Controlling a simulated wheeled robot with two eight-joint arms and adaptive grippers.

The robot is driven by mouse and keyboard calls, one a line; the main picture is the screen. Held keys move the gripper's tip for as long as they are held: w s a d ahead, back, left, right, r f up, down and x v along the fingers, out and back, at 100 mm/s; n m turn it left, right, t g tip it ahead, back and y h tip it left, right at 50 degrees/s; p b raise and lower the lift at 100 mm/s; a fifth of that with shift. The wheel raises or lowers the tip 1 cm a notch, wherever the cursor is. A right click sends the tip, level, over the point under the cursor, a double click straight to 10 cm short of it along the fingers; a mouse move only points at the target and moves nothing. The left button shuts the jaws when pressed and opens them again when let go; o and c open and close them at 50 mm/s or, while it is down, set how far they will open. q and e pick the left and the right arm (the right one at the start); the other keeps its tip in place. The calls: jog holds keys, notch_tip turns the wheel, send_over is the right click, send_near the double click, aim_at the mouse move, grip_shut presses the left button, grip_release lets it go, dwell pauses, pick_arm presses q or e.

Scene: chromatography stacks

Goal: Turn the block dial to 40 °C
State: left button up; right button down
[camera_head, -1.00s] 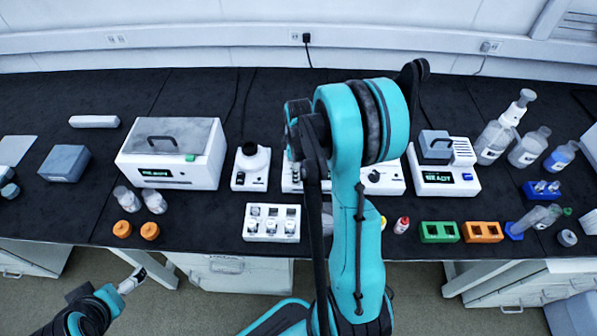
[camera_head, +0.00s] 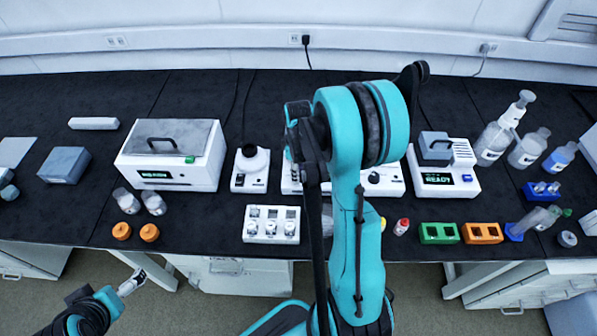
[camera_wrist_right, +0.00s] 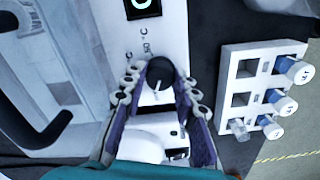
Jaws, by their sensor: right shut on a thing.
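The block dial (camera_wrist_right: 158,84) is a dark round knob with a white pointer line, on a white front panel (camera_wrist_right: 165,35) in the right wrist view. The pointer points roughly up in that view. °C marks are printed above the knob but are too small to read surely. My right gripper (camera_wrist_right: 157,90) is shut on the dial, one finger on each side. In the head view my right arm covers the dial and much of its white unit (camera_head: 290,186). My left gripper (camera_head: 133,283) is low at the left, off the bench front; its jaw state is unclear.
A white vial rack (camera_head: 270,238) stands in front of the unit; it also shows in the right wrist view (camera_wrist_right: 250,102). A white unit with a round top (camera_head: 250,181) stands to the left, and one with a READY display (camera_head: 455,185) to the right. Green (camera_head: 438,239) and orange (camera_head: 482,239) racks stand front right.

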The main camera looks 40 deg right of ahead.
jog(key=m, duration=0.4)
jog(key=shift+m, duration=0.3)
jog(key=m, duration=0.9)
jog(key=shift+b, duration=0.35)
jog(key=shift+m, duration=2.2)
jog(key=c, duration=1.2)
grip_release()
